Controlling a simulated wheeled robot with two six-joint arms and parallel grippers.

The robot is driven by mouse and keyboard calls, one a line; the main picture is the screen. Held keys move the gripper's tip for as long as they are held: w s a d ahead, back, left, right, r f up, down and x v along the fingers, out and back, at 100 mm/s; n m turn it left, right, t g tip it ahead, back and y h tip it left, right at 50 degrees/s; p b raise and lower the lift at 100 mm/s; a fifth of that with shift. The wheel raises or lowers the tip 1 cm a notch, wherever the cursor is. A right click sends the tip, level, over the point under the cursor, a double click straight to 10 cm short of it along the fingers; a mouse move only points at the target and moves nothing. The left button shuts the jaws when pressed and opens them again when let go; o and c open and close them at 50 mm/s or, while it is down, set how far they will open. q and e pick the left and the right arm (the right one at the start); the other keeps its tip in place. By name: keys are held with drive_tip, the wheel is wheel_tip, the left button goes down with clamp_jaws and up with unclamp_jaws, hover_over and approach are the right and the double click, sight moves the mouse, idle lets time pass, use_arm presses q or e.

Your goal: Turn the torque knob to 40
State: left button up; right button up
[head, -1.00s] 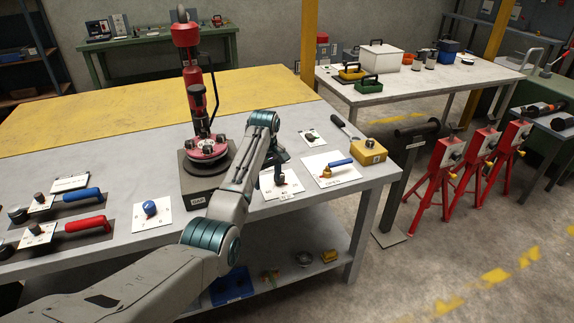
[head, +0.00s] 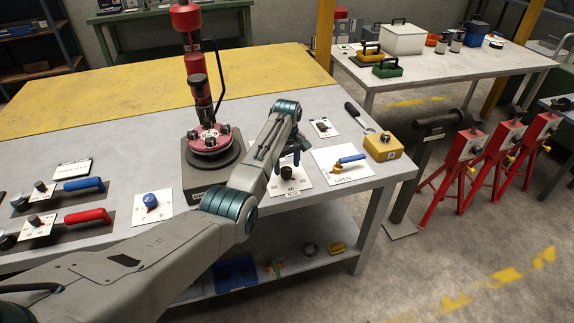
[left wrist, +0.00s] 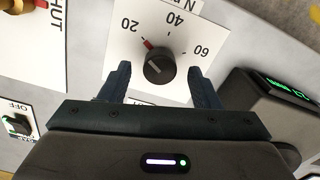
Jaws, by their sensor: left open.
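The torque knob (left wrist: 158,66) is dark and round with a red pointer mark, on a white plate (left wrist: 127,45) marked 20, 40 and 60. The red mark points close to 20, slightly on the 40 side. In the head view the knob (head: 287,173) sits near the bench's front edge, on its plate (head: 304,183). My left gripper (left wrist: 158,70) is open, with one finger on each side of the knob and gaps visible between. In the head view the gripper (head: 290,152) is right at the knob, partly hidden by my arm. My right gripper is not in view.
A red-and-black spool device (head: 210,140) stands left of my wrist. A blue knob (head: 150,200) lies further left. Right of the torque plate are a yellow-and-blue valve lever (head: 349,160) and a yellow box (head: 383,146). A small dark switch (head: 322,127) is behind.

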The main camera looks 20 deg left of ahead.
use_arm(q)
drive_tip(key=shift+f, duration=0.85)
drive_tip(key=shift+c, duration=0.5)
drive_tip(key=c, duration=0.9)
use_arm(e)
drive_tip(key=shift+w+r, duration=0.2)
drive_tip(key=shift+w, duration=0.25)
